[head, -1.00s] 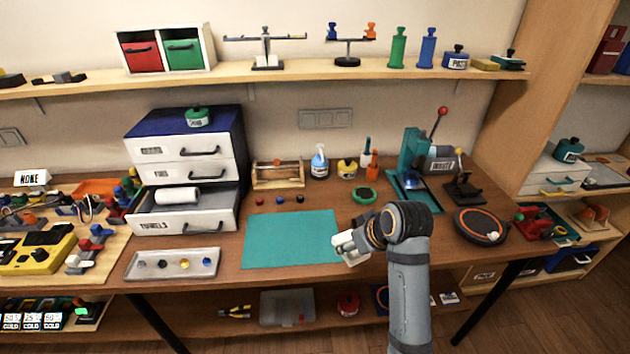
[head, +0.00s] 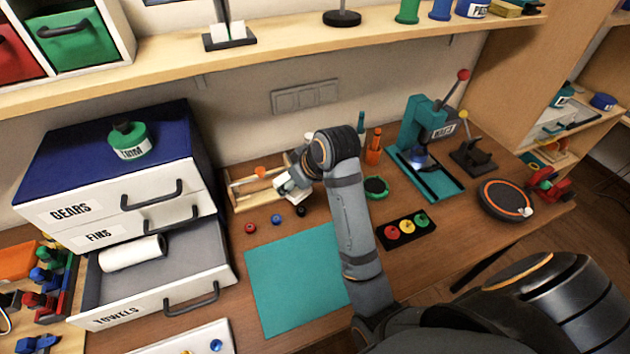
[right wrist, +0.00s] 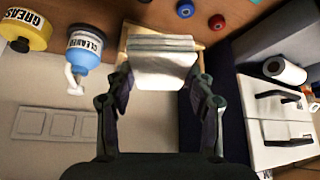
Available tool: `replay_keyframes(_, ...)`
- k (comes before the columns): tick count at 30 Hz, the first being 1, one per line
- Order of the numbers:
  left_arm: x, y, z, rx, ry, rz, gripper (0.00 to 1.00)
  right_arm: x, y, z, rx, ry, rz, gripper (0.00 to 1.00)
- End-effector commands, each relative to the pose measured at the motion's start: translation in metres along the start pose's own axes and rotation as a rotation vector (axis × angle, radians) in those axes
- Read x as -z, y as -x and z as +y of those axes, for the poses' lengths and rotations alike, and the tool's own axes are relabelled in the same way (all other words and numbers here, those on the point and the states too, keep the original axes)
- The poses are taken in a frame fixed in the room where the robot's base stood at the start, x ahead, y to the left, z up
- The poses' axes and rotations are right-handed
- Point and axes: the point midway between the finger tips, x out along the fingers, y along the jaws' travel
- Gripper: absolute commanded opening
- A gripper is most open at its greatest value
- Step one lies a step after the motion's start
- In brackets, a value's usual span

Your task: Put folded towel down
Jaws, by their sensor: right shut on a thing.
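The folded towel (right wrist: 163,68) is white and layered, and sits between the fingers of my right gripper in the right wrist view. My right gripper (right wrist: 160,88) is shut on it. In the head view my right gripper (head: 286,188) is at the front right of the small wooden box (head: 242,201), at the back of the bench. The wooden box also shows behind the towel in the wrist view (right wrist: 199,46). Whether towel and box touch, I cannot tell. An open drawer labelled TOWELS (head: 150,310) holds a white roll (head: 132,253). My left gripper is out of view.
A teal mat (head: 292,275) lies bare in front of my arm. Red, blue and black knobs line the bench behind it. The cleaner bottle (right wrist: 84,52) and grease jar (right wrist: 24,28) stand beside the gripper. A teal press (head: 425,145) stands right; a shelf (head: 270,45) runs above.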

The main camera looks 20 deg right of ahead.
Motion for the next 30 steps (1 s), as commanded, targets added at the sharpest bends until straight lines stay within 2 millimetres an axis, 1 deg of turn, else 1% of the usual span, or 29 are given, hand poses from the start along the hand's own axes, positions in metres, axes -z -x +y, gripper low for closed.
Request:
replay_keyframes(1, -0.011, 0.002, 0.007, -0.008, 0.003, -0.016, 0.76, -0.001, -0.002, 0.006, -0.005, 0.003, -0.004, 0.32)
replay_keyframes(3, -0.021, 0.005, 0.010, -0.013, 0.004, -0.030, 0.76, -0.002, -0.006, 0.018, -0.009, 0.005, -0.006, 0.32)
replay_keyframes(6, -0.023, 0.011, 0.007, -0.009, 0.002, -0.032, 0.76, -0.004, -0.016, 0.040, -0.011, 0.004, -0.009, 0.32)
replay_keyframes(8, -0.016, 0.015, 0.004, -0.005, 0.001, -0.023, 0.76, -0.004, -0.023, 0.056, -0.010, 0.003, -0.009, 0.32)
replay_keyframes(9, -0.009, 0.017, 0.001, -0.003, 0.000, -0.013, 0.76, -0.005, -0.028, 0.066, -0.008, 0.002, -0.009, 0.32)
replay_keyframes(13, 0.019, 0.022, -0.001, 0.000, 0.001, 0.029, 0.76, -0.007, -0.041, 0.092, -0.004, -0.002, -0.006, 0.32)
replay_keyframes(15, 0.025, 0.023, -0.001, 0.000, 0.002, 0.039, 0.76, -0.013, -0.054, 0.099, 0.000, -0.004, -0.005, 0.32)
replay_keyframes(17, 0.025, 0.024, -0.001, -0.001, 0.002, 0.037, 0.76, -0.017, -0.062, 0.106, -0.001, -0.003, -0.005, 0.32)
replay_keyframes(22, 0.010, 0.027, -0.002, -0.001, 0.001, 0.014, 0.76, -0.025, -0.082, 0.123, 0.000, -0.003, -0.002, 0.32)
replay_keyframes(26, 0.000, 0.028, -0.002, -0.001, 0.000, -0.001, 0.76, -0.028, -0.090, 0.129, 0.000, -0.001, -0.001, 0.32)
replay_keyframes(30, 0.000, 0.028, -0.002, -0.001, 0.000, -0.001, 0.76, -0.029, -0.093, 0.132, 0.000, 0.000, -0.001, 0.32)
